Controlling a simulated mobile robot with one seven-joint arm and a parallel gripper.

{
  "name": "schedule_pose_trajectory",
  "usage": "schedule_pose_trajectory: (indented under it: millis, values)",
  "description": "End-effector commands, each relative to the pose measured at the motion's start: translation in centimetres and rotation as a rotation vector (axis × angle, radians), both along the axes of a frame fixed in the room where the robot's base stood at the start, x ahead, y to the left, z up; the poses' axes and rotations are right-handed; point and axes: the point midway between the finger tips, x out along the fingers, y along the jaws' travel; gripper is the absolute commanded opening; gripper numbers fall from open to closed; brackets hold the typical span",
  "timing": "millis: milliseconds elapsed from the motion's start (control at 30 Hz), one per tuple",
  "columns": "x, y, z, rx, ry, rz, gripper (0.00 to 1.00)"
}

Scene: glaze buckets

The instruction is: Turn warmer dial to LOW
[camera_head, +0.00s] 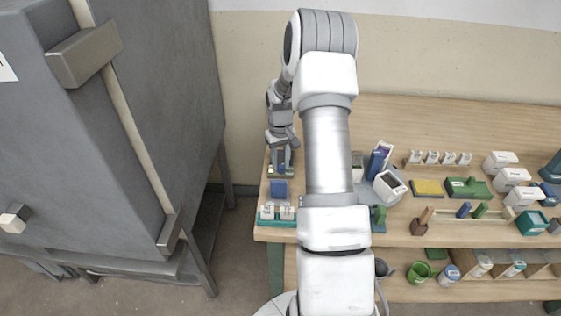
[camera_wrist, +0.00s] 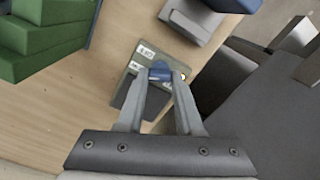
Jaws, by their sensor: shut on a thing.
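The warmer (camera_wrist: 132,84) is a small grey-green box in the wrist view, with white printed labels (camera_wrist: 146,52) on its face, too small to read surely. Its blue dial (camera_wrist: 160,70) sits between the fingertips of my gripper (camera_wrist: 161,76), which is shut on it. The fingers hide part of the dial, so I cannot tell where it points. In the head view my gripper (camera_head: 281,168) reaches down at the left end of the wooden table, over the warmer, which is mostly hidden there.
The table (camera_head: 450,125) carries white boxes (camera_head: 513,178), a yellow sponge-like block (camera_head: 427,188) and a green tray (camera_head: 468,188). A blue block (camera_head: 279,188) and a teal holder (camera_head: 277,220) stand near its left front. A large grey cabinet (camera_head: 110,130) stands left, across a gap.

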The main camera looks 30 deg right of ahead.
Motion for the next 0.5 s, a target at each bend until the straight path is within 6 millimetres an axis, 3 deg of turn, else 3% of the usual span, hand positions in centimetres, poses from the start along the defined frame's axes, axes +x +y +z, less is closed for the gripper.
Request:
schedule_pose_trajectory:
  millis: [167,200,367,500]
  values:
    - [0.03,-0.03,0.06,-0.001,-0.001,-0.001,0.0]
    - [0.02,-0.04,0.06,-0.001,-0.001,-0.001,0.37]
    - [0.02,-0.02,0.05,0.0,-0.001,-0.001,0.65]
    - [0.02,-0.01,0.03,0.0,0.0,-0.001,0.65]
